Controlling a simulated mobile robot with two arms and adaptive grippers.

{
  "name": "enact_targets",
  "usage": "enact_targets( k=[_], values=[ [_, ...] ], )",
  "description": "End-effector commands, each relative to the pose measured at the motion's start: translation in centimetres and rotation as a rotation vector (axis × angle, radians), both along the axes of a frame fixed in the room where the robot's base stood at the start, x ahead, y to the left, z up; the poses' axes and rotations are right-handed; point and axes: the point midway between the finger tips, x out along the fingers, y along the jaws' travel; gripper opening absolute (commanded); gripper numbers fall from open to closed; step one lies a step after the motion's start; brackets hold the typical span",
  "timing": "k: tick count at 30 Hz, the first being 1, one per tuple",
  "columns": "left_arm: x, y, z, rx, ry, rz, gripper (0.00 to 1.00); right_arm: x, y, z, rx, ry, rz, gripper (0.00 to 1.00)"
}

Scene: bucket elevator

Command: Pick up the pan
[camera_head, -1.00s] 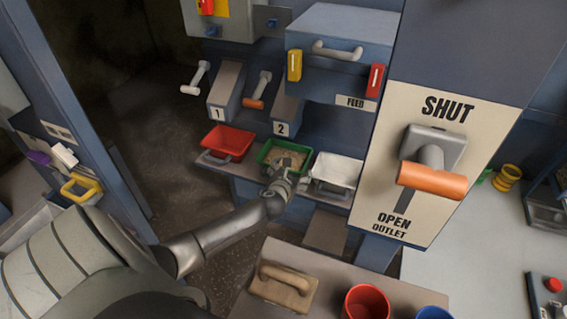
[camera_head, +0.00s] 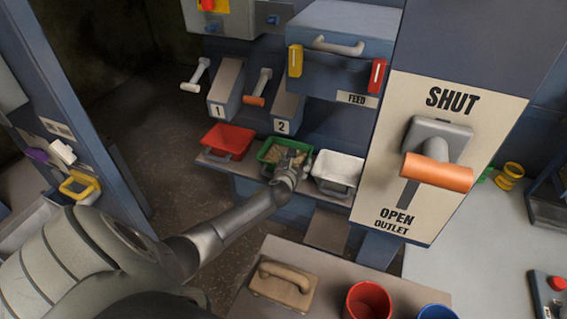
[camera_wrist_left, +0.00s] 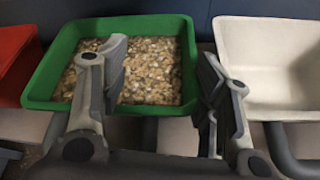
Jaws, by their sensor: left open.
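A green pan (camera_head: 264,151) filled with pale grainy pieces sits on a ledge, between a red pan (camera_head: 228,140) and a white pan (camera_head: 337,168). My left gripper (camera_head: 291,166) is at the front right part of the green pan. In the left wrist view my left gripper (camera_wrist_left: 163,75) is open, its fingers wide apart with nothing seen held. The green pan (camera_wrist_left: 62,52) lies behind and between the fingers there, and the white pan (camera_wrist_left: 262,70) is to the right. The green pan's handle is not clearly seen. Whether the fingers touch the pan, I cannot tell.
Two chutes, marked 1 (camera_head: 222,95) and 2 (camera_head: 286,105), slope down behind the pans. An outlet panel with an orange lever (camera_head: 437,172) stands at the right. A nearer table holds a wooden float (camera_head: 284,286), a red cup (camera_head: 367,302) and a blue cup (camera_head: 434,312).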

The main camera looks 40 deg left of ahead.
Motion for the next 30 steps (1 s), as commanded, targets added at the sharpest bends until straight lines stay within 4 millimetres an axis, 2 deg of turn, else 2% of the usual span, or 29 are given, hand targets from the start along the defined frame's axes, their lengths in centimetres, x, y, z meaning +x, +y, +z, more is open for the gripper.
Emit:
enact_targets(
  k=[2,10,30],
  values=[
    [-0.13,0.08,-0.22,-0.001,0.004,0.003,0.35,-0.01,0.05,-0.02,0.001,0.0,0.001,0.4],
    [-0.23,0.13,-0.41,-0.003,0.007,0.006,0.01,-0.02,0.16,-0.03,0.002,0.0,0.001,0.4],
    [-0.43,0.17,-0.77,-0.002,0.014,0.007,0.0,-0.06,0.48,-0.07,0.006,0.0,0.001,0.4]
  ],
)
